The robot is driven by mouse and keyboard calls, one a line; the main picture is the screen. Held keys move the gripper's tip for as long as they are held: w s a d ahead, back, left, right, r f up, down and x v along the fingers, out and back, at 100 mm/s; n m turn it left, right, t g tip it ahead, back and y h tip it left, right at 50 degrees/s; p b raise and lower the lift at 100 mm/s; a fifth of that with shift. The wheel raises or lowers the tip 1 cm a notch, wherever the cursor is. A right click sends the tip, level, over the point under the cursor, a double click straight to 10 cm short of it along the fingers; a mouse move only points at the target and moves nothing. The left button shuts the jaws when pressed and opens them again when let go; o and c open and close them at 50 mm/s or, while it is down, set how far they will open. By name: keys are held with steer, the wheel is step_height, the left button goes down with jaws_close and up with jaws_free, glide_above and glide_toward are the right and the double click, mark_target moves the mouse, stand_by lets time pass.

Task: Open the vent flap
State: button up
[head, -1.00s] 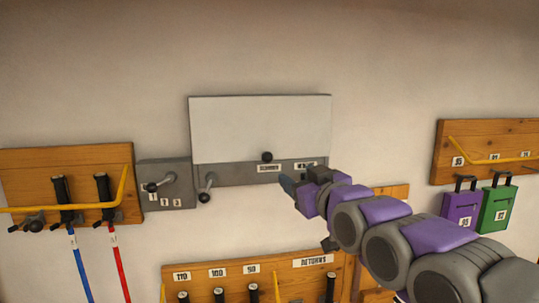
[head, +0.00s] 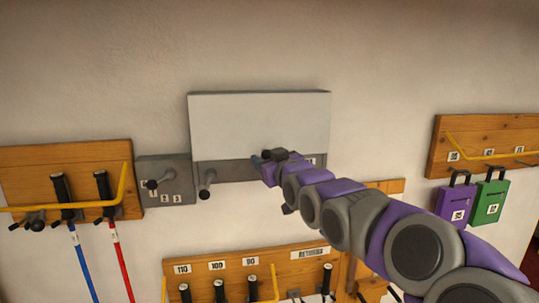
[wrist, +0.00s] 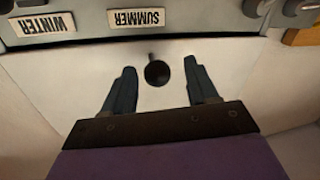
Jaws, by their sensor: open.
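The vent flap (head: 258,122) is a pale panel on a grey wall box, hanging down over most of its front. Its dark round knob (wrist: 157,73) shows in the wrist view between my two fingers, with a gap on either side. My gripper (head: 264,161) is open at the flap's lower edge and hides the knob in the head view. The wrist view shows both fingertips of my gripper (wrist: 160,70) pointing toward the flap's face. Upside-down labels WINTER (wrist: 41,25) and SUMMER (wrist: 140,19) sit on the grey strip beside the flap.
A grey lever (head: 207,183) sticks out at the box's lower left, beside a dial plate (head: 166,180) marked with numbers. Wooden racks stand left (head: 90,155), right (head: 470,135) and below (head: 235,262). The wall above the flap is clear.

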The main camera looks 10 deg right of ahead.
steer(key=shift+w+a, duration=0.4)
steer(key=shift+a, duration=0.1)
steer(key=shift+d, duration=1)
steer(key=shift+c, duration=2)
steer(key=shift+a, duration=0.5)
steer(key=c, duration=0.3)
steer(key=shift+d, duration=0.1)
jaws_close()
